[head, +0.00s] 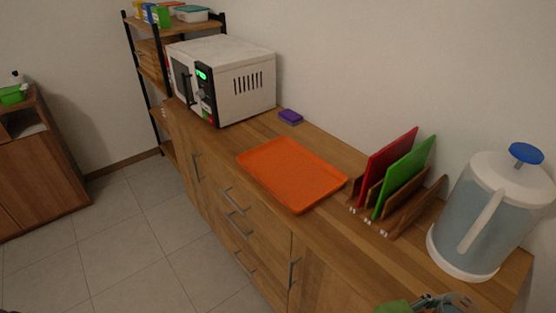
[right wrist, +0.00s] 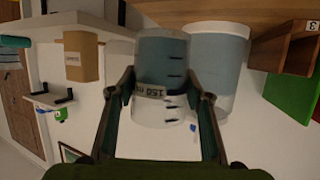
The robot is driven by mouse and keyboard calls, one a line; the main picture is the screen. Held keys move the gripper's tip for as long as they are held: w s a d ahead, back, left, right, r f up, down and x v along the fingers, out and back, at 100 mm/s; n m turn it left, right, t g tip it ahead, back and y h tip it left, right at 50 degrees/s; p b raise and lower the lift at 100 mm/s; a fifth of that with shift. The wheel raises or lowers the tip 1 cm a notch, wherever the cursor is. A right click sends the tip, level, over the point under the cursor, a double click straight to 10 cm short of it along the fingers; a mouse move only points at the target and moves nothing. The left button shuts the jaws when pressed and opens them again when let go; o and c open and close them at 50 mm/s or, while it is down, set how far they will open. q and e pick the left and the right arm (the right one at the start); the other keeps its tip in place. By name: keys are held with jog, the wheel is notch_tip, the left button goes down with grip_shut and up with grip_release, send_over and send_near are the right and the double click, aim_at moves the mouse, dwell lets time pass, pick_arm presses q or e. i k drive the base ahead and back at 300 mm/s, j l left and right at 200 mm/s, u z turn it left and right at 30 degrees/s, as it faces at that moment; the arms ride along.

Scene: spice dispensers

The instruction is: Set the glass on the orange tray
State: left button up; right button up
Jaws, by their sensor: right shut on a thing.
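The orange tray (head: 292,173) lies flat on the wooden counter in the head view, and its surface is empty. My right gripper (right wrist: 167,88) is shut on the glass (right wrist: 161,62), a clear cup with dark measuring marks and a "150 ml" label. The fingers sit on either side of it. In the head view, only a small part of my right gripper and what it holds shows at the bottom edge, right of centre, in front of the pitcher and away from the tray. My left gripper is not in view.
A large pitcher (head: 487,215) with a blue knob stands at the counter's right end. A wooden rack (head: 400,205) with red and green boards stands right of the tray. A white microwave (head: 222,78) and a purple sponge (head: 290,117) are behind it.

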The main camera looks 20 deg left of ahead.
aim_at(290, 172)
jog(key=i+j+z, duration=0.1)
jog(key=j, duration=0.55)
jog(key=i+j+z, duration=0.1)
jog(key=j, duration=0.55)
jog(key=i+j+z, duration=0.1)
jog(key=j, duration=0.55)
